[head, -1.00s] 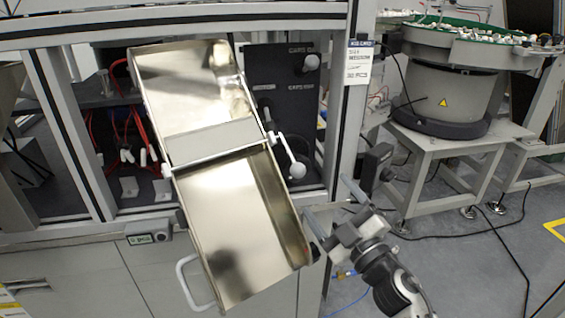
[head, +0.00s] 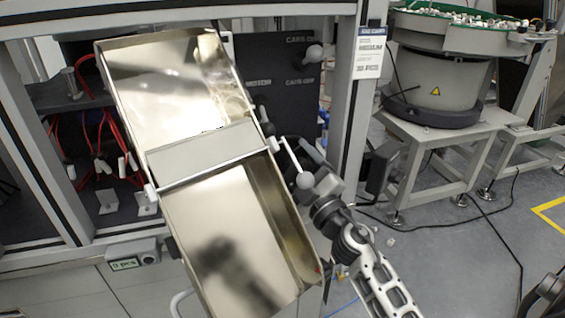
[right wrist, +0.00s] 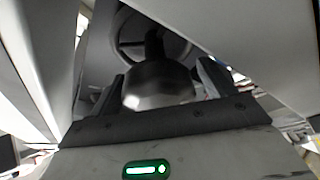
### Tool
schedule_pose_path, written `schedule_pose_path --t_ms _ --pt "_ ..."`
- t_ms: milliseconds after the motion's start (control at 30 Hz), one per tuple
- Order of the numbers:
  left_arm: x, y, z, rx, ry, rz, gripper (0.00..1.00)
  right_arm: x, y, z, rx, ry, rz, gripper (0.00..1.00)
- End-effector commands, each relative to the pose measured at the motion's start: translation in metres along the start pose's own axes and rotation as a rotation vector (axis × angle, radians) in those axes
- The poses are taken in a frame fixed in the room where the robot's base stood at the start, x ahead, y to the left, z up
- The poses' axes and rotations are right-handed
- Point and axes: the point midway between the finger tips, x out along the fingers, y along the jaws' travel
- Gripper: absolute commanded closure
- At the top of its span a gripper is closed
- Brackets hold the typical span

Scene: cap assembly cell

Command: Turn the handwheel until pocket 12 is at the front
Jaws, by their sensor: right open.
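A round spoked wheel, which looks like the handwheel (right wrist: 182,45), shows in the right wrist view behind a rounded metallic knob (right wrist: 160,85). The knob sits between the two dark fingers of my right gripper, which is open; I cannot tell whether they touch it. In the head view my right gripper (head: 312,168) is just right of the tilted metal tray, by a white ball-ended lever (head: 304,180). The handwheel is not clearly seen there. No pocket numbers are readable, so the pocket at the front cannot be told. My left gripper is not in view.
The large metal tray (head: 218,240) fills the middle of the head view, close to my right gripper. A frame post (head: 350,100) stands behind the gripper. A feeder bowl (head: 440,85) stands on a grey stand at the right, with open floor before it.

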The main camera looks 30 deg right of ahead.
Motion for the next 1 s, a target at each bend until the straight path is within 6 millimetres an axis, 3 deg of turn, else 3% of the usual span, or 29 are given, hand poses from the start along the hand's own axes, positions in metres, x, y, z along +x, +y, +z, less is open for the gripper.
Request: schedule_pose_path --t_ms 233,267,400,767,1000 --pt "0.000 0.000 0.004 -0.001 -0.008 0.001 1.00 0.000 0.001 0.001 -0.001 -0.001 0.001 0.18" --pt "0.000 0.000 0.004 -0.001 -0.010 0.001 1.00 0.000 0.001 0.000 -0.001 -0.001 0.001 0.24" --pt "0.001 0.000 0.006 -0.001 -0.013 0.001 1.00 0.000 0.000 0.000 -0.001 -0.001 0.001 0.63" --pt "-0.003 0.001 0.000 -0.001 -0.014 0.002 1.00 0.001 0.002 -0.001 -0.034 -0.001 -0.014 0.63" --pt "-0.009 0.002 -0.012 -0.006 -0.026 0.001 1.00 0.001 0.003 -0.002 -0.158 -0.002 -0.066 0.63"
